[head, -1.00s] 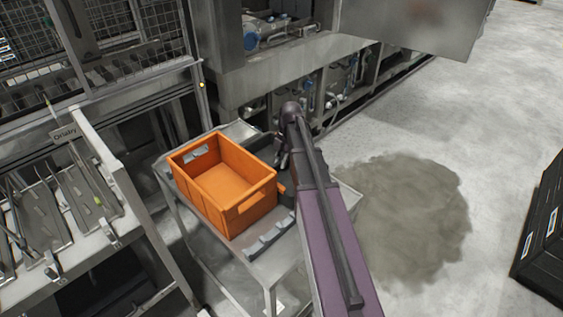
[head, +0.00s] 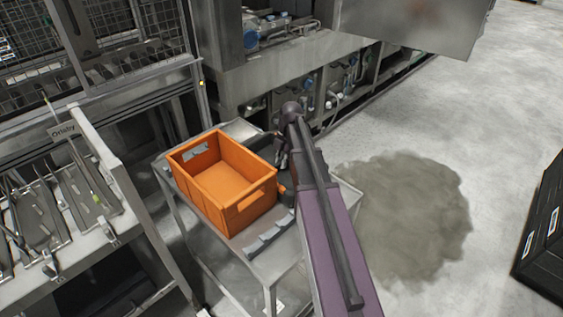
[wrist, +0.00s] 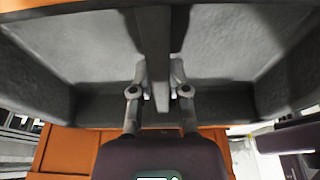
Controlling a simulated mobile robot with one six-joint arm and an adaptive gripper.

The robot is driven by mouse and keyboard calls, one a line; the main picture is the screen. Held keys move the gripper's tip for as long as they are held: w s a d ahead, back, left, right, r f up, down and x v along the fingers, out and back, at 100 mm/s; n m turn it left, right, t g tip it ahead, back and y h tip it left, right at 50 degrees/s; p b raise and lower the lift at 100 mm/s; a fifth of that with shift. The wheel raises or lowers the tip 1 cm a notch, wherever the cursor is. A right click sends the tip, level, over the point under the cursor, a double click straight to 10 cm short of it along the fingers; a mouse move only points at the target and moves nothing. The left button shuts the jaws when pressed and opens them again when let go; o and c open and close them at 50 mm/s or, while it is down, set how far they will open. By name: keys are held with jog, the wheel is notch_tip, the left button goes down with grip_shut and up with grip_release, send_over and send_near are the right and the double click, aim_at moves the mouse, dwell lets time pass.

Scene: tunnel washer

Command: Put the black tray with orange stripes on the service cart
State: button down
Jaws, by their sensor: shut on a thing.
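The dark tray (wrist: 85,50) fills the upper part of the wrist view, with grey compartments on both sides of a middle divider. Orange shows along its upper edge there. My gripper (wrist: 160,92) is shut on the divider, one finger on each side.
The orange crate (head: 221,187) stands on the cart close beside my gripper. A rack with metal trays (head: 60,205) is at left. The washer machine (head: 290,75) is behind. Black crates (head: 543,235) stand at right. The floor right of the cart, with a dark stain, is clear.

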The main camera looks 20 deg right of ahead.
jog(key=shift+f, duration=0.1)
jog(key=c, duration=0.5)
grip_release()
jog(key=shift+c, duration=0.2)
